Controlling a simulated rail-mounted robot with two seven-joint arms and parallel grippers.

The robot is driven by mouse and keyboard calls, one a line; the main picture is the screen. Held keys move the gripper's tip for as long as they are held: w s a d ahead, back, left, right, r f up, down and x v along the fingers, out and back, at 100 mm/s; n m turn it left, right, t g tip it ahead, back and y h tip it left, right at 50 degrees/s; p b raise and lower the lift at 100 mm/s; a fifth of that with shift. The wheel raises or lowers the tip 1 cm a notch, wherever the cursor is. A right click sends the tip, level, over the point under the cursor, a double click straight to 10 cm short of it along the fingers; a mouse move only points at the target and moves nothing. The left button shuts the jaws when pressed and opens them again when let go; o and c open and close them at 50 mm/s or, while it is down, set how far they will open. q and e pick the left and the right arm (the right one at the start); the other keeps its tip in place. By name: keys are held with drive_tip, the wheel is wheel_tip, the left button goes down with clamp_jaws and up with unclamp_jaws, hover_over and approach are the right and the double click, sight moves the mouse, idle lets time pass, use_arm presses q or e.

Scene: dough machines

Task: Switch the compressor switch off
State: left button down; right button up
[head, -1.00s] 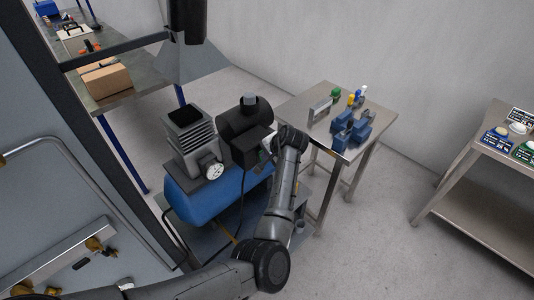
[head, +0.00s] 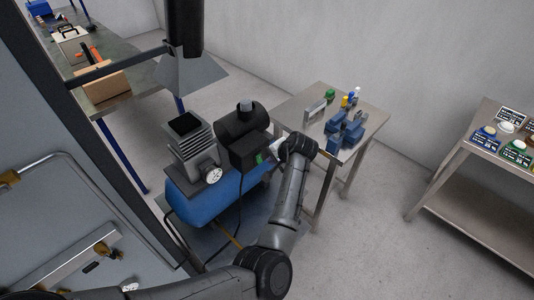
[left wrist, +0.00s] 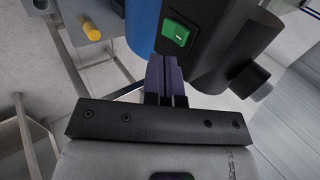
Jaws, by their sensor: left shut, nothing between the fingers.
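The compressor has a blue tank (head: 205,203) with a finned pump and a black motor on top, in the middle of the head view. Its green switch (head: 259,158) sits on the side of a black box on the motor. My left gripper (head: 277,151) is just right of the switch in the head view. In the left wrist view its fingers (left wrist: 166,72) are together and empty, just below the switch, apparently apart from it. My right gripper is not in view.
A steel table (head: 372,114) with blue parts and small bottles stands right of the compressor. A workbench with a cardboard box (head: 101,86) is at upper left. Another table (head: 450,180) is at right. A grey panel (head: 70,190) fills the left side. Floor at right is clear.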

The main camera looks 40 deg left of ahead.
use_arm(q)
drive_tip(key=v, duration=0.8)
drive_tip(key=shift+a+r, duration=0.1)
